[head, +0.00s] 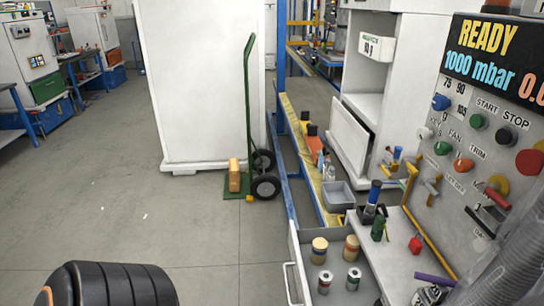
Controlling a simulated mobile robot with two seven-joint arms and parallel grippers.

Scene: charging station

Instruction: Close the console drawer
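The console drawer (299,264) is at the bottom centre of the head view, pulled out to the left of the console (452,222). Its front panel faces left and carries a pale bar handle (291,284). Several small jars stand upright inside, two with tan lids (320,245) and others with light lids (325,277). The near end of the drawer is cut off by the bottom edge. Neither gripper shows in this view.
A shelf surface (405,262) right of the drawer holds a dark bottle, a green item and a red item. A grey bin (338,196) stands just beyond the drawer. A hand truck (250,150) stands by a white cabinet (200,80). Open floor (200,225) lies left of the drawer.

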